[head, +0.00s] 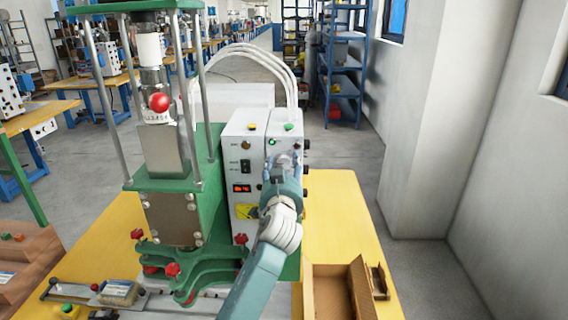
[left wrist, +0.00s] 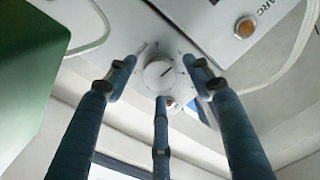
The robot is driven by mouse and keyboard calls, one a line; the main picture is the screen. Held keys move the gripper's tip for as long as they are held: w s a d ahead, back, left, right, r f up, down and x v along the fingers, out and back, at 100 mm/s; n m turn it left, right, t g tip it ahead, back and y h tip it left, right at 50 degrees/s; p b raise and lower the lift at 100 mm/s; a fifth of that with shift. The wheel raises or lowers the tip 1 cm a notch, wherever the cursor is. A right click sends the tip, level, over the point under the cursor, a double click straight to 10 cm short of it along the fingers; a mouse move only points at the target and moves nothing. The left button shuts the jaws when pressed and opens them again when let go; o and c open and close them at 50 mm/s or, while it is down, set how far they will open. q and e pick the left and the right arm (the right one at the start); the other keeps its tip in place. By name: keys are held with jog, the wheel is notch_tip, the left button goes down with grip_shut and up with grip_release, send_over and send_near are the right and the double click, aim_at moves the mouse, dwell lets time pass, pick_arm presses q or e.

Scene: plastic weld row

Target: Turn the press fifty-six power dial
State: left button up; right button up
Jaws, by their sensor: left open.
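The power dial (left wrist: 158,73) is a round white knob with a dark pointer line slanting up to the right, on a pale panel with scale marks around it. My left gripper (head: 284,162) is at the front of the white control box (head: 239,150) beside the green press (head: 207,160). In the left wrist view its blue fingers (left wrist: 160,80) are open and spread around the dial, two at the sides and one below. I cannot tell if they touch it. In the head view the gripper hides the dial. My right gripper is not in view.
An orange button (left wrist: 245,27) sits on the panel near the dial. The box also has a red display (head: 242,188) and a green button (head: 288,127). An open cardboard box (head: 328,292) lies on the yellow table (head: 340,205) at the right. White hoses rise behind the control box.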

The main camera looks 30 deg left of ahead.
pick_arm(q)
jog(key=shift+w, duration=0.1)
jog(key=shift+c, duration=0.3)
jog(key=shift+a, duration=0.1)
jog(key=c, duration=1.1)
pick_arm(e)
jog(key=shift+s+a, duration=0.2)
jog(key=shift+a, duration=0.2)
pick_arm(q)
jog(key=shift+r, duration=0.1)
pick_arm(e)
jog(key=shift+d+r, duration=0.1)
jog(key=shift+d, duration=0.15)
pick_arm(q)
jog(key=shift+r+m, duration=0.1)
jog(key=shift+m, duration=0.3)
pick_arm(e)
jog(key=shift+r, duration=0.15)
